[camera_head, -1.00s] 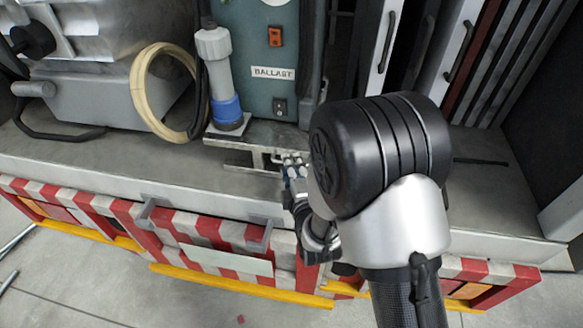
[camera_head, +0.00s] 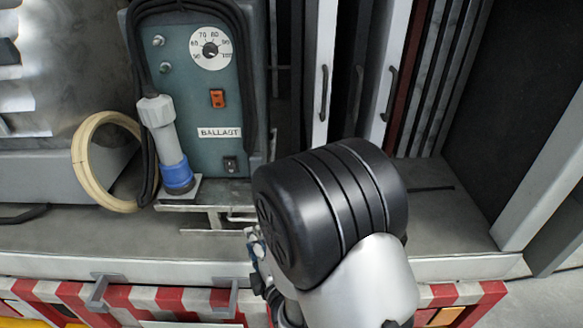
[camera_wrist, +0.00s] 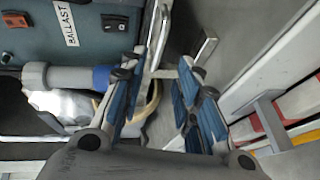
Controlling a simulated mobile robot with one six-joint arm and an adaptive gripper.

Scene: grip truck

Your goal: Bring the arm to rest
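My gripper (camera_head: 256,248) is at the truck's ledge, just below and right of the ballast box's foot; my black and silver arm joint hides much of it in the head view. In the wrist view my gripper (camera_wrist: 166,72) has its two blue-padded fingers spread apart with nothing between them. The grey and blue connector (camera_wrist: 70,77) lies to the left of the fingers in that view, outside them. The connector (camera_head: 170,150) stands upright in front of the teal ballast box (camera_head: 215,100) in the head view.
A metal bracket (camera_head: 205,222) lies near my gripper. A cream hose loop (camera_head: 88,180) hangs left of the connector. White panels with black handles (camera_head: 323,93) stand behind my arm. The red-and-white striped truck edge (camera_head: 170,300) runs along the front. Ledge (camera_head: 455,215) right of my arm is mostly clear.

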